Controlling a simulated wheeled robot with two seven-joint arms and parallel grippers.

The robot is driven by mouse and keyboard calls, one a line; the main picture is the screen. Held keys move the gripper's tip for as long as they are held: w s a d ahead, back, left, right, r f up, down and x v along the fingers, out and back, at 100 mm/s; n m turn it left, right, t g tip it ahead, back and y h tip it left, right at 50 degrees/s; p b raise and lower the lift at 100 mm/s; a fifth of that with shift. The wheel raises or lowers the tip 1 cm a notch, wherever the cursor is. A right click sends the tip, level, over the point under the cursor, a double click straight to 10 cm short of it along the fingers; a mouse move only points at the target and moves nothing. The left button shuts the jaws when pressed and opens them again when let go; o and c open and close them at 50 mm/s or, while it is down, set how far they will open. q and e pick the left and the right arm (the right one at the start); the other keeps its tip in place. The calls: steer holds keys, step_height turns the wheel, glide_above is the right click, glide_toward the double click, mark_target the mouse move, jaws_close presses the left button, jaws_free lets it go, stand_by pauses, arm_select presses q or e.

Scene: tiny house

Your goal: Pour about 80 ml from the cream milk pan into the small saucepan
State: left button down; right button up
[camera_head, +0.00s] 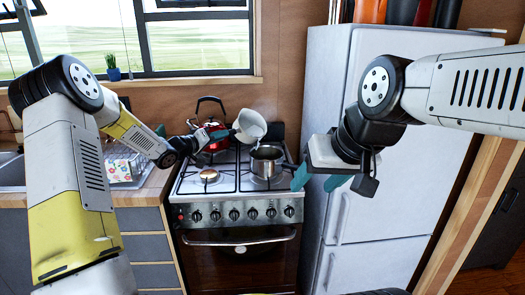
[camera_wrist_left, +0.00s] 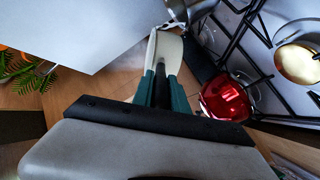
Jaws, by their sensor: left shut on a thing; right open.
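The cream milk pan (camera_head: 250,123) is tilted above the stove, over the small saucepan. My left gripper (camera_head: 222,134) is shut on its handle; the pan (camera_wrist_left: 168,50) also shows beyond the gripper's teal fingers (camera_wrist_left: 163,85) in the left wrist view. The small steel saucepan (camera_head: 266,164) stands upright on the right of the stove. A small pale streak shows between the pan's lower edge and the saucepan; I cannot tell if it is liquid. The contents of both are hidden. My right gripper (camera_head: 320,179) is open and empty, right of the saucepan, by the fridge.
A red kettle (camera_head: 216,142) stands at the back left of the stove (camera_head: 238,188), close behind my left gripper. The front left burner (camera_head: 208,176) is bare. The white fridge (camera_head: 390,110) stands close on the right. A counter with a patterned item (camera_head: 122,168) is left.

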arm_select(q)
steer(key=shift+s+d+r, duration=0.1)
steer(key=shift+s+d, duration=0.2)
stand_by(0.4)
steer(key=shift+s+d+f+m+p, duration=0.35)
steer(key=shift+f+m+p, duration=0.05)
steer(key=shift+m+p, duration=0.3)
stand_by(2.2)
